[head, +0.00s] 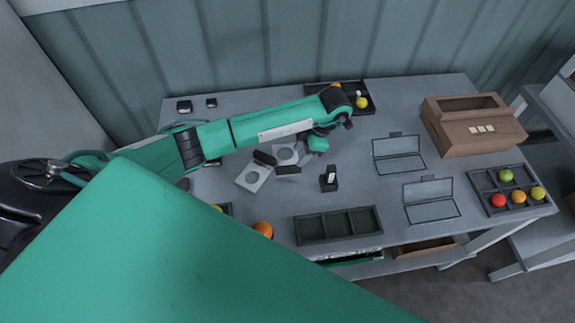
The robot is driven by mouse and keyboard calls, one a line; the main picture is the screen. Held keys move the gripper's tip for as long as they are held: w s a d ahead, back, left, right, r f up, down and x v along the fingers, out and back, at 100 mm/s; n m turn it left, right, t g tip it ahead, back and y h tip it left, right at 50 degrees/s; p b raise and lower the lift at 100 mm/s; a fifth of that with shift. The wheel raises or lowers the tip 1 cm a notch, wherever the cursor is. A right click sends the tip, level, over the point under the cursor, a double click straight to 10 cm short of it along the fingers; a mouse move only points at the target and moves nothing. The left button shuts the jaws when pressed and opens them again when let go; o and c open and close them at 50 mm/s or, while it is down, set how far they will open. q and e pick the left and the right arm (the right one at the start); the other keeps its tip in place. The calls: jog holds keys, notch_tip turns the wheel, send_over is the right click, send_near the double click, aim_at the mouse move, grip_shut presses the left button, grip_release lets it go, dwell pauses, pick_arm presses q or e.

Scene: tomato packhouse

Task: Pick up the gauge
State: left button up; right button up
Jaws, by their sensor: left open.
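The gauge (246,183) appears to be the pale grey flat plate with round holes lying on the table left of centre. A second pale part with a round hole (296,149) shows beyond the fingers; I cannot tell whether it is the same plate. My left gripper (277,165) reaches in from the left with its wrist bent back toward the plate. Its two dark fingers are apart, over the middle of the pale parts, and hide what lies between them. I cannot tell whether they touch the plate. My right gripper is not in view.
A small black stand (329,184) is close right of the gripper. An empty dark divided tray (338,228) lies at the front. Two framed panels (398,156) (431,208), a cardboard box (460,140) and a tray of tomatoes (515,209) occupy the right. My green arm hides the lower left.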

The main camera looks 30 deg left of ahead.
aim_at(290, 167)
pick_arm(q)
jog(key=shift+s+a+f, duration=0.15)
jog(key=shift+s+f, duration=0.05)
jog(key=shift+f, duration=0.4)
jog(key=shift+s+a+f, duration=0.15)
jog(key=shift+f, duration=0.25)
jog(key=shift+a+f, duration=0.1)
jog(key=shift+s+a+f+p, duration=0.2)
jog(key=shift+f+p, duration=0.15)
jog(key=shift+p, duration=0.25)
jog(key=p+x, duration=0.1)
jog(key=x, duration=0.2)
jog(key=shift+s+f+p, duration=0.1)
jog(key=shift+f+p, duration=0.05)
jog(key=shift+p, duration=0.15)
jog(key=shift+a+f, duration=0.1)
jog(key=shift+f, duration=0.3)
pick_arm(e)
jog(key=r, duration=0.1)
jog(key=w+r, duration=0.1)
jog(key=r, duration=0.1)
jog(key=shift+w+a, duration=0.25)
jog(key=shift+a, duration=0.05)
pick_arm(q)
jog(key=shift+c, duration=0.2)
grip_shut()
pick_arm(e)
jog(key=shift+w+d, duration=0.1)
